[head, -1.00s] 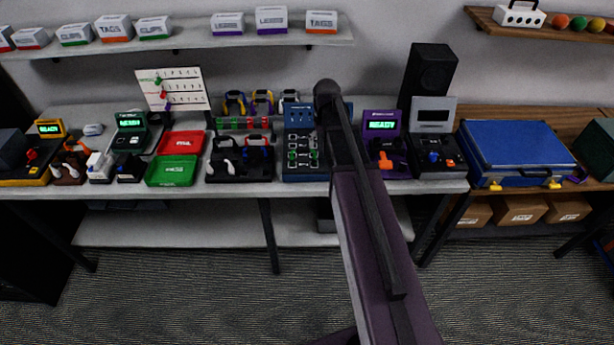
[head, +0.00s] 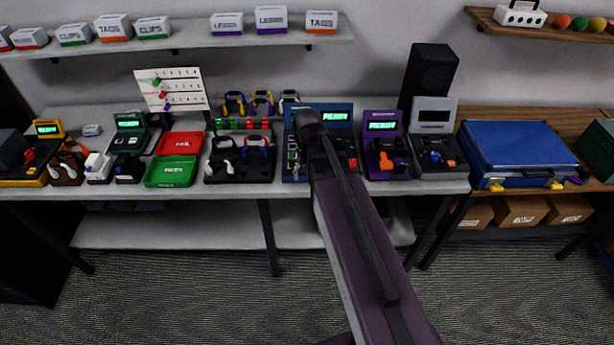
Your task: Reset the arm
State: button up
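My arm rises from the bottom of the head view toward the bench, with its dark upper joint in front of the blue device (head: 336,115). The gripper itself does not show; it is hidden behind the arm or out of view. The blue device has a lit green display, and part of its panel of plugs is covered by my arm. To its right stands a purple device (head: 382,120) with a lit display and an orange part.
The grey bench (head: 240,188) holds a red tray (head: 180,143), a green tray (head: 171,171) and a black holder (head: 239,165). A blue case (head: 518,150) lies on the wooden table at right. A black speaker (head: 432,72) stands behind. Shelves with boxes hang above.

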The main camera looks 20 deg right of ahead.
jog(key=shift+s+a, duration=0.3)
jog(key=shift+s, duration=0.1)
jog(key=shift+s+f, duration=0.1)
jog(key=s+a, duration=0.1)
jog(key=s, duration=0.2)
jog(key=s+a, duration=0.1)
jog(key=s, duration=0.1)
jog(key=shift+a+f+b, duration=0.3)
jog(key=shift+a+b, duration=0.05)
jog(key=shift+b, duration=0.05)
